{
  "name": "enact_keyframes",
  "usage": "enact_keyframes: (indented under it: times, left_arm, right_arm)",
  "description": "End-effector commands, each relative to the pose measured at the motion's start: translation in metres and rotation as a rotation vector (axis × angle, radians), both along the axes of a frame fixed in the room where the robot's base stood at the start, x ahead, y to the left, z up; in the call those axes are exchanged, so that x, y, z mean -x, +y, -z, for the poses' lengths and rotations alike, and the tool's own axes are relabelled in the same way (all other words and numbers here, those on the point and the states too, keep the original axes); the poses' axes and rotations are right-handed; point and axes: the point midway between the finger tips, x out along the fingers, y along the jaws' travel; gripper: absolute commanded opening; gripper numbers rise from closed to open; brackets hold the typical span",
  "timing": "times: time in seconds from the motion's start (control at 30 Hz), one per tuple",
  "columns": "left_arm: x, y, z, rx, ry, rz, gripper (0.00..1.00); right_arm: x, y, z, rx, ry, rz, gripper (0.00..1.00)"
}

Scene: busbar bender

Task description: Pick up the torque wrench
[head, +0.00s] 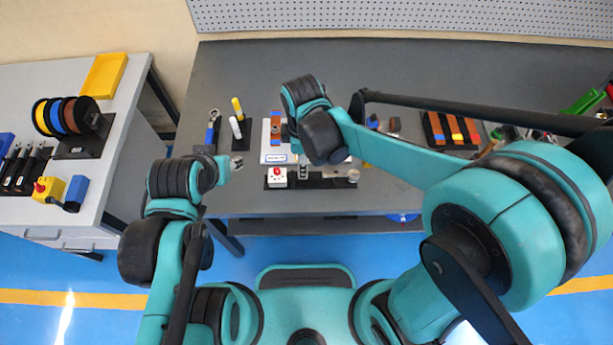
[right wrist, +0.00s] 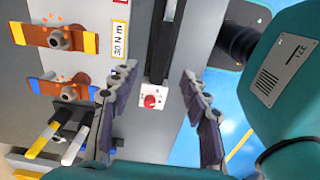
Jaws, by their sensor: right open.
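A tool that looks like the torque wrench (head: 212,132), with a metal head and a blue grip, lies on the grey bench at the left. It is too small to make out fully. My left gripper (head: 236,163) is just below and right of it, seen small, and its jaws are unclear. My right gripper (right wrist: 157,72) is open and empty in the right wrist view. Its fingers hang over the bench-front fixture, on either side of a white box with a red button (right wrist: 151,101). In the head view my right arm hides that gripper.
A yellow and a white marker (head: 236,127) stand close by. A tray of coloured bars (head: 453,130) lies at right. The back of the bench (head: 240,70) is clear.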

Motion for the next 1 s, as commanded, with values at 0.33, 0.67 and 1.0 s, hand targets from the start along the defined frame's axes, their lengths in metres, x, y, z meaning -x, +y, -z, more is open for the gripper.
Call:
enact_keyframes:
  times: [0.33,0.67,1.0]
  left_arm:
    - [0.000,0.000,0.013,0.000,0.000,0.000,0.39]
    - [0.000,0.000,0.035,0.000,0.000,0.000,0.39]
    - [0.000,0.000,0.033,0.000,0.000,0.000,0.39]
  right_arm:
    - [0.000,0.002,0.035,0.004,0.008,-0.025,0.47]
    - [0.000,-0.001,0.080,0.004,0.007,-0.023,0.47]
    - [0.000,-0.001,0.080,0.004,0.007,-0.023,0.20]
